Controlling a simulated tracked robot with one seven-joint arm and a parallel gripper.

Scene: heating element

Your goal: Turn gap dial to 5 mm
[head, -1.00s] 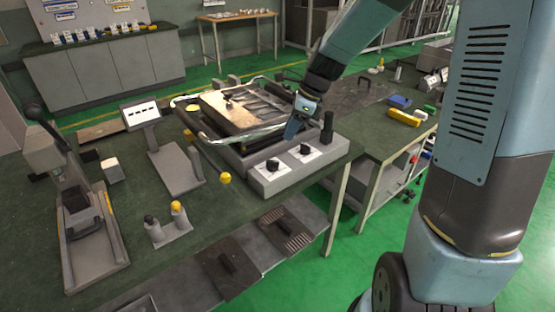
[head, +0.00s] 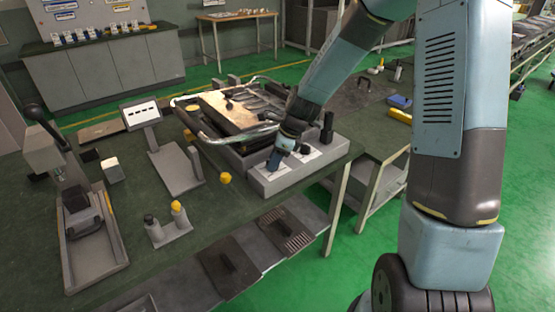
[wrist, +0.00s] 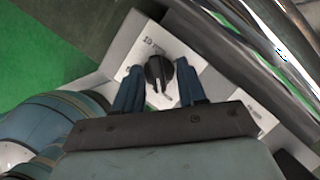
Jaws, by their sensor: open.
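The control box (head: 283,182) sits at the front right of the bench with white dial plates on top. My gripper (head: 273,163) is low over the left dial plate. In the wrist view, my gripper (wrist: 157,88) is open, with one blue finger on each side of a black dial knob (wrist: 158,72). The knob has a pale pointer line toward the bottom of the picture. I cannot tell whether the fingers touch it. A second white plate (wrist: 257,116) shows partly at lower right.
A heating-element fixture with metal rails (head: 238,112) stands right behind the box. A black post (head: 327,128) rises at the box's right end. A display stand (head: 141,114) and a yellow knob (head: 225,177) are to the left. Green floor lies in front.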

